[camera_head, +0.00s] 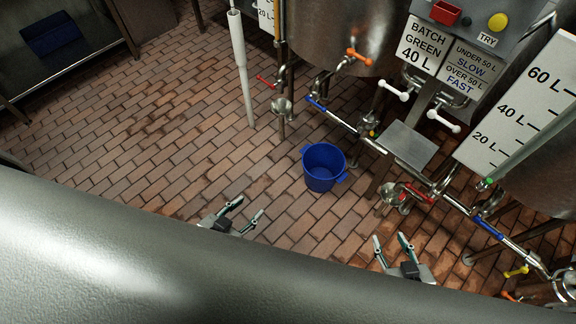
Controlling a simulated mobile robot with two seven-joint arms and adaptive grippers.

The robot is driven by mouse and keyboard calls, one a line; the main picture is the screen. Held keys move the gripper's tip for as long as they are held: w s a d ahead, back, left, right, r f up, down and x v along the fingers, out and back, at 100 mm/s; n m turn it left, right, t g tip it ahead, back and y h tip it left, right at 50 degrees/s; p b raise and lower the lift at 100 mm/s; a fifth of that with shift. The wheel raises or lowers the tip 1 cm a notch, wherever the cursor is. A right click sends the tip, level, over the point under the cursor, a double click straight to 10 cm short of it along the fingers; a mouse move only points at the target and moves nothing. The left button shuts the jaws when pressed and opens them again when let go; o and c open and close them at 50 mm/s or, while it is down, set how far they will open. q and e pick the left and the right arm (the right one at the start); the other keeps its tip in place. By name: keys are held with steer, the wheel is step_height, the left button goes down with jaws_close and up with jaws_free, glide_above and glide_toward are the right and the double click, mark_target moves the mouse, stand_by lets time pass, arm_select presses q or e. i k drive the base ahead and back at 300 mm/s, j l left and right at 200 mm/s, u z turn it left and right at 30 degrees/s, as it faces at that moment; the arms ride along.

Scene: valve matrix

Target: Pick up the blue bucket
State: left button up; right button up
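The blue bucket (322,168) stands upright on the brick floor, a little right of the middle of the view. Two small lugs stick out from its rim, and its inside looks empty. My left gripper (246,212) is open and empty, below and left of the bucket. My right gripper (391,243) is open and empty, below and right of the bucket. Neither gripper touches the bucket. A large grey curved surface across the lower part of the view hides both arms behind the grippers.
Steel tanks (345,32) and pipes with coloured valve handles (359,57) stand behind and right of the bucket. A small metal plate (407,146) is close on its right. A white pole (241,70) rises behind left. A steel table (75,50) is far left. Brick floor (150,130) left is clear.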

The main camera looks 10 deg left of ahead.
mark_target(324, 164)
steer(key=i+j+z, duration=0.2)
steer(key=j+z, duration=0.15)
steer(key=z, duration=0.15)
steer(key=i+j+z, duration=0.15)
steer(key=j+z, duration=0.8)
steer(key=i+l, duration=0.05)
steer(key=l, duration=0.05)
